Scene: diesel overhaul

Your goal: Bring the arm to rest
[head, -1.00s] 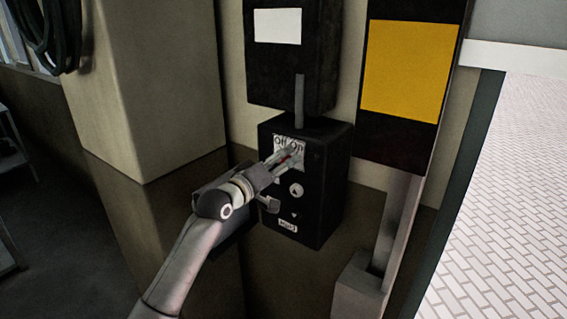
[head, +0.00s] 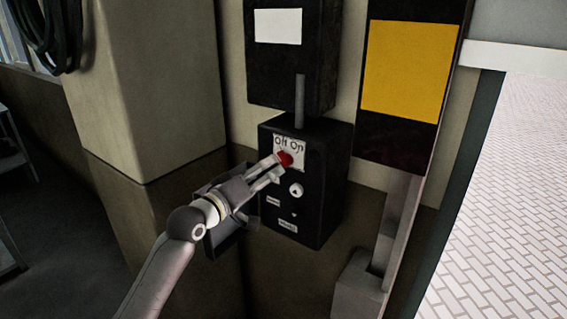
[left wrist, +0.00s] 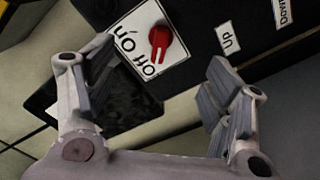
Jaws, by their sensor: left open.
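My left gripper (head: 268,174) is in front of the black control box (head: 325,180) on the wall. In the left wrist view its two fingers (left wrist: 155,95) are spread wide with nothing between them. The red rotary switch (head: 285,159) sits on a white plate marked Off and On. The switch also shows in the left wrist view (left wrist: 160,40), beyond the fingertips and apart from them. In the head view the fingertips overlap the plate's lower left. My right gripper is not in view.
A larger black box (head: 290,70) hangs above the control box, joined by a grey conduit (head: 299,100). A black and yellow panel (head: 411,65) is on the right. A beige pillar (head: 145,90) stands to the left. Open floor shows at far left.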

